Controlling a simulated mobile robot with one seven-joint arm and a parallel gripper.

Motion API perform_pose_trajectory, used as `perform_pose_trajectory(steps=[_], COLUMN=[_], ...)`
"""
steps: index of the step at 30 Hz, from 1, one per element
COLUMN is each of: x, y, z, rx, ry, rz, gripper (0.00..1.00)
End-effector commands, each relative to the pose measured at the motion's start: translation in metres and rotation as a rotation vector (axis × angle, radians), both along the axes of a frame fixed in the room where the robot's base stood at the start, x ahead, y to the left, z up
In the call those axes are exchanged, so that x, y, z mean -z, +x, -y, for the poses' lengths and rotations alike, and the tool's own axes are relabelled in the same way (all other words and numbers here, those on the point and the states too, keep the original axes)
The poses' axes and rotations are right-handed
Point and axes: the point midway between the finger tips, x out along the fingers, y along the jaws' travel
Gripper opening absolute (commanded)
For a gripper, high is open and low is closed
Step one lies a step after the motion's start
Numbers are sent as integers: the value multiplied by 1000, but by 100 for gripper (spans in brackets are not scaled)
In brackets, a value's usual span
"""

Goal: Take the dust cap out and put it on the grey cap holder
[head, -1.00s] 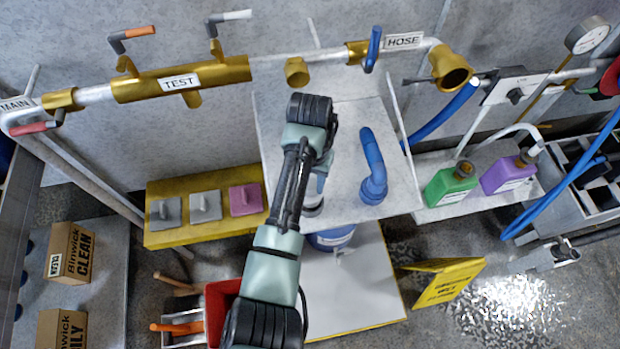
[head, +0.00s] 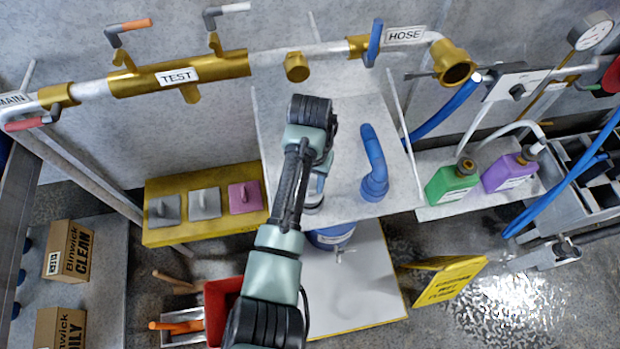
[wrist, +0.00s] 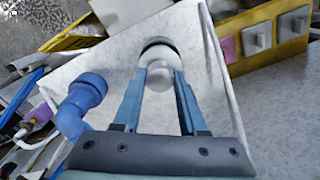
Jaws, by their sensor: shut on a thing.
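My gripper (wrist: 160,78) has its blue-grey fingers on either side of a pale round piece with a knob and a dark ring, which looks like the dust cap (wrist: 158,60). In the head view my gripper (head: 318,188) hangs over the pale table's front part, partly hidden by my arm. Two grey square plates with raised pegs (head: 164,210) (head: 205,204) sit on a yellow ledge to the left; I cannot tell which is the grey cap holder.
A pink plate (head: 244,196) shares the yellow ledge (head: 160,238). A blue bent pipe (head: 374,165) stands right of my gripper. Green (head: 452,184) and purple (head: 508,173) bottles stand farther right. A gold elbow (head: 453,63) and TEST pipe (head: 180,76) run along the wall.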

Motion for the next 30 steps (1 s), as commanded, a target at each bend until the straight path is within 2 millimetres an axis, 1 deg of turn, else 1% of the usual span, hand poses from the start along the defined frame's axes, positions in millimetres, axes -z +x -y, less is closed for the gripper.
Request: perform_pose_trajectory(steps=[30], x=[21], y=[0], z=[0], rx=[1], ry=[0], rz=[1], gripper=[0])
